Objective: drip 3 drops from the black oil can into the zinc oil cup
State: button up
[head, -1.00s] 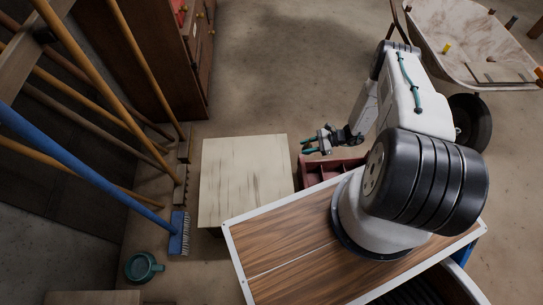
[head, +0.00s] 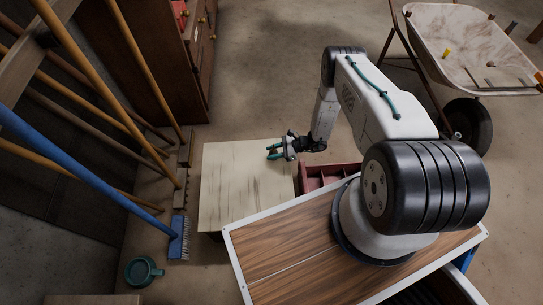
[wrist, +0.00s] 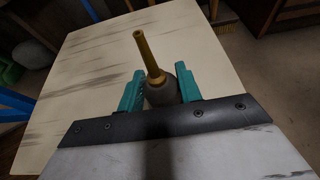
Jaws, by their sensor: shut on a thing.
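My gripper (head: 274,152) is over the right part of a pale wooden tabletop (head: 228,190) in the head view. In the wrist view my gripper (wrist: 159,90) has its teal fingers shut on an oil can (wrist: 161,92) with a dark grey body and a long brass-yellow spout. The spout points toward the top of the wrist picture, against the pale tabletop. The can is hard to make out in the head view. I cannot make out a zinc oil cup in either view.
A dark red compartmented crate (head: 312,183) stands right of the tabletop. A blue-handled broom (head: 180,238) and a teal pot (head: 142,270) are at left. A wheelbarrow (head: 470,45) is at the upper right. The visible tabletop is bare.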

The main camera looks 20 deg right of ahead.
jog(key=shift+w+a+f, duration=0.1)
jog(key=shift+a+f, duration=0.05)
jog(key=shift+f, duration=0.65)
jog(key=shift+a+f, duration=0.1)
jog(key=shift+f, duration=0.7)
jog(key=shift+f, duration=0.15)
jog(key=o, duration=1)
jog(key=shift+d, duration=0.1)
